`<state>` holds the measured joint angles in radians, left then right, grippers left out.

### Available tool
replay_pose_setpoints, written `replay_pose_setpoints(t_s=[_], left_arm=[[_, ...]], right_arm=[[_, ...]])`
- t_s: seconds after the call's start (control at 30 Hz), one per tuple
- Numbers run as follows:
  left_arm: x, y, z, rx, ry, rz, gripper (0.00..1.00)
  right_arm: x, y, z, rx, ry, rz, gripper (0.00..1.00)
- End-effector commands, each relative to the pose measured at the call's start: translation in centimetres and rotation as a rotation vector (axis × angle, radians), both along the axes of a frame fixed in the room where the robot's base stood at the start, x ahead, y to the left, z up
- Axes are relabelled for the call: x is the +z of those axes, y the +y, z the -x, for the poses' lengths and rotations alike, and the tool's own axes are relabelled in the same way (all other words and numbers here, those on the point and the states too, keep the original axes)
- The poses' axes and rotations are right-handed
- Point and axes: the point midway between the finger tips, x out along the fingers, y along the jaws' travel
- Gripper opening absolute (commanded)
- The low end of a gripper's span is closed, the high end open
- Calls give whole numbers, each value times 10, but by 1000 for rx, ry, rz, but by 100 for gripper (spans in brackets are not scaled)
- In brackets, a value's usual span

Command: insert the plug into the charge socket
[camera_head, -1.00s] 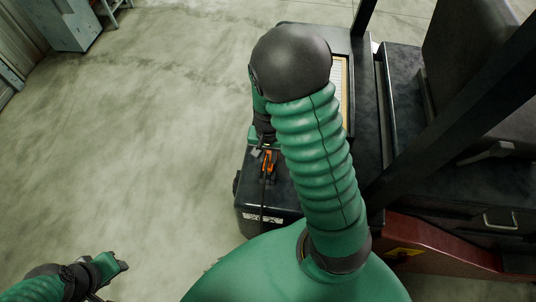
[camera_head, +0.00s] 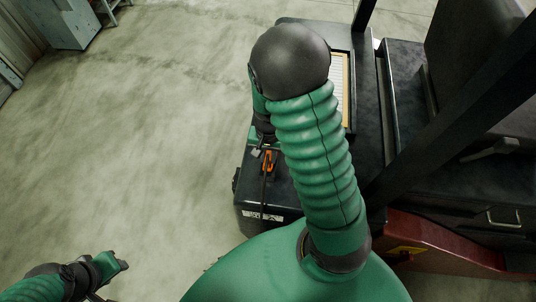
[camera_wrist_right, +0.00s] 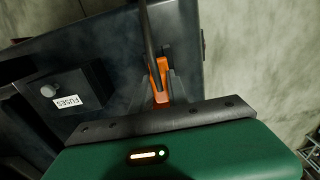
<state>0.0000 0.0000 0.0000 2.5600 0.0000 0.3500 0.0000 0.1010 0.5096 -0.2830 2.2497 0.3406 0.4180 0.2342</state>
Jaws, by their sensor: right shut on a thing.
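The orange plug (camera_head: 268,161) with a dark cable shows in the head view over the black housing of the vehicle. It also shows in the right wrist view (camera_wrist_right: 157,80), with its dark cable rising to the top edge. My right gripper (camera_head: 266,154) is shut on the plug; its dark fingers flank the orange part in the right wrist view. The charge socket cannot be made out in either view. My left gripper (camera_head: 122,266) is at the lower left over the floor, away from the vehicle, and too small to read.
The black housing (camera_head: 252,196) lies below the plug. A box labelled FUSES (camera_wrist_right: 68,94) with a knob sits beside the plug in the right wrist view. A black post (camera_head: 425,130) and seat (camera_head: 470,60) stand right. Concrete floor (camera_head: 140,150) is clear left.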

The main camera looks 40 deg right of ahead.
Motion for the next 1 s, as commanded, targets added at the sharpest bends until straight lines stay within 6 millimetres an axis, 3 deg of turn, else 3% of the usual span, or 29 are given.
replay_pose_setpoints(t_s=[0.47, 0.5, 0.7, 1.0], left_arm=[[-11, 0, 0, 0, 0, 0, 36], [-11, 0, 0, 0, 0, 0, 36], [-10, 0, 0, 0, 0, 0, 36], [-10, 0, 0, 0, 0, 0, 36]], right_arm=[[-13, 0, 0, 0, -1, 1, 0], [-13, 0, 0, 0, -1, 1, 21], [-12, 0, 0, 0, 0, 0, 45], [-11, 0, 0, 0, 0, 0, 45]])
